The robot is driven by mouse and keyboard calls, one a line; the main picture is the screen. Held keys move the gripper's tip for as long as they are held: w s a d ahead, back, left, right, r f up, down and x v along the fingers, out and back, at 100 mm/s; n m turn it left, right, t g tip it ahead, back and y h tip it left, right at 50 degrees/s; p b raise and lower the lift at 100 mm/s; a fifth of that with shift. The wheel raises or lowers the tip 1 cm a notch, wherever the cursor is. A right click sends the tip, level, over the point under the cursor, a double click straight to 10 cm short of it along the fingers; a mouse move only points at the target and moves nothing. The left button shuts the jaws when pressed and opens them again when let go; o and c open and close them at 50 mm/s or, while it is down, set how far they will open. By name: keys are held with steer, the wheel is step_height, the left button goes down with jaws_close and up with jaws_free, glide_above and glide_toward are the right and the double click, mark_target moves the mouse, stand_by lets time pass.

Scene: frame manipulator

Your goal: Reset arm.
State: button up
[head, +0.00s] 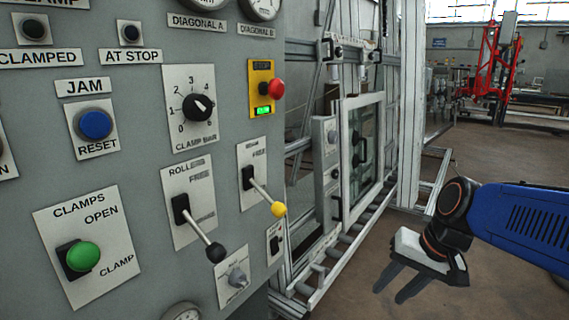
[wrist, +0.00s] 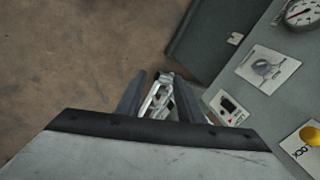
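My blue arm (head: 525,222) reaches in from the right edge of the head view. My gripper (head: 388,294) hangs at its end, tilted down and left, over the brown floor. It stands well to the right of the grey control panel and touches nothing. In the wrist view my gripper (wrist: 160,92) shows two dark fingers spread apart, with no object held between them. Part of a metal frame (wrist: 158,106) shows beyond the gap.
The control panel (head: 140,170) fills the left, with a green knob (head: 84,256), a blue reset button (head: 95,125), a black-tipped lever (head: 215,252) and a yellow-tipped lever (head: 278,209). A metal frame machine (head: 362,150) stands behind. Open floor (head: 480,160) lies beyond my arm.

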steer(key=s+d+f+n+t+h, duration=0.1)
steer(key=s+d+n+t+h, duration=0.1)
steer(key=s+d, duration=0.3)
steer(key=s+n+h, duration=0.1)
steer(key=s, duration=0.3)
steer(key=shift+s+d+f+n, duration=0.2)
steer(key=shift+f+n, duration=0.1)
stand_by(1.8)
